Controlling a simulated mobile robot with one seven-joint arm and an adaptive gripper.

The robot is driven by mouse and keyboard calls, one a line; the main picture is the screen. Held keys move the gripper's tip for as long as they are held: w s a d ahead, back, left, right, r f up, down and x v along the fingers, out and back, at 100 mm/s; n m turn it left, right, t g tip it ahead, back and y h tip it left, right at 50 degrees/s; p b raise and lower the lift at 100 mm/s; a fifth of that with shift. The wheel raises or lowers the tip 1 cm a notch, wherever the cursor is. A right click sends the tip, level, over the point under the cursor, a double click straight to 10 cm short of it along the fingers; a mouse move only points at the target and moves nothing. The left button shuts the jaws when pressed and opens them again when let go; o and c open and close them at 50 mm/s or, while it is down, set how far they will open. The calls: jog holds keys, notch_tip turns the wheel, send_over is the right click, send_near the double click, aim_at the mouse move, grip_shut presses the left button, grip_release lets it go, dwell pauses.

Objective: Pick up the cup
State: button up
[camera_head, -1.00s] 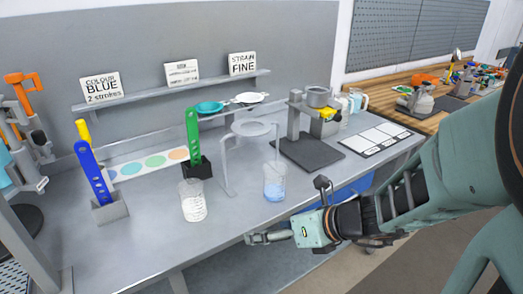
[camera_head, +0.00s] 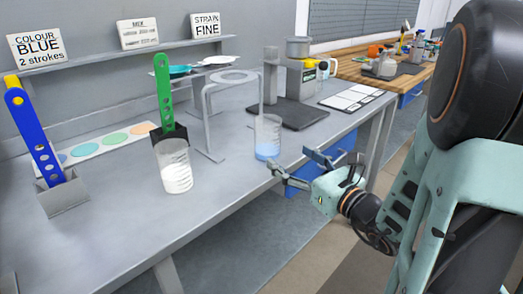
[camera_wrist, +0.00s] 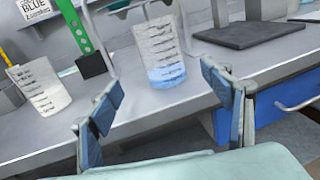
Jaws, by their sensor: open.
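A clear graduated cup (camera_head: 267,137) with blue liquid in its bottom stands upright near the front edge of the grey bench. A second clear cup (camera_head: 174,168) with white contents stands to its left. My gripper (camera_head: 292,168) is open and empty, just off the bench's front edge, to the right of and below the blue-liquid cup. In the wrist view the blue-liquid cup (camera_wrist: 160,55) is beyond the fingertips, between them in the picture and apart from them. The white-contents cup (camera_wrist: 40,88) is left of the left finger there.
A grey ring stand (camera_head: 205,118) is just behind the blue-liquid cup. A green perforated strip (camera_head: 163,90) and a blue one (camera_head: 35,140) stand in holders. A dark-based machine (camera_head: 288,112) is behind right. Bare bench (camera_head: 120,235) lies in front of the cups.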

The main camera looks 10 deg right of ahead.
aim_at(275, 144)
jog(key=b+x, duration=0.1)
jog(key=x, duration=0.9)
jog(key=shift+w, duration=0.45)
jog(key=shift+c, duration=0.4)
jog(key=c, duration=1.2)
jog(key=shift+r, duration=0.2)
